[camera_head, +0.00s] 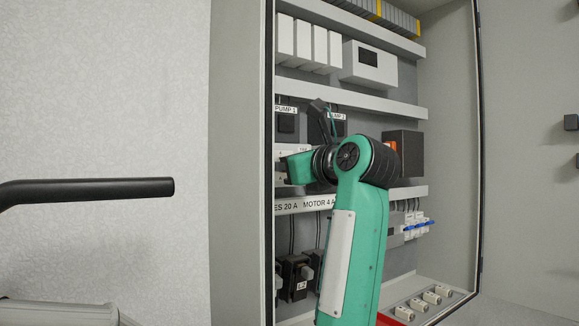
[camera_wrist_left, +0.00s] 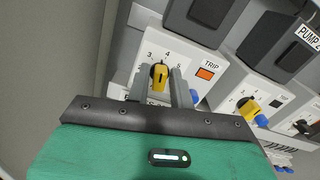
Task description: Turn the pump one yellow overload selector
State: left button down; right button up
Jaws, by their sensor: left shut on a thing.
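In the left wrist view a yellow overload selector (camera_wrist_left: 159,76) sits on the leftmost white relay (camera_wrist_left: 207,53), below a numbered scale and left of an orange TRIP window (camera_wrist_left: 205,73). My left gripper (camera_wrist_left: 161,82) is shut on this selector, one finger on each side. The exact number it points to is hard to read. In the head view the green hand (camera_head: 297,168) is in front of the relay row below the PUMP 1 label (camera_head: 286,109); the fingertips and selector are hidden there. My right gripper is in neither view.
A similar relay with a yellow selector (camera_wrist_left: 249,107) and blue plug stands close to the right, with another beyond it. The cabinet's left wall (camera_head: 240,160) is near the hand.

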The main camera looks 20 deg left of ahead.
pick_arm(q)
jog(key=shift+m, duration=1.1)
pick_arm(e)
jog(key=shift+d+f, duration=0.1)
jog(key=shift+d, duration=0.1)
pick_arm(q)
jog(key=shift+r, duration=0.1)
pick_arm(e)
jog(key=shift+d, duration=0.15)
pick_arm(q)
jog(key=c, duration=1.4)
grip_release()
jog(key=shift+c, duration=0.2)
jog(key=shift+d, duration=0.1)
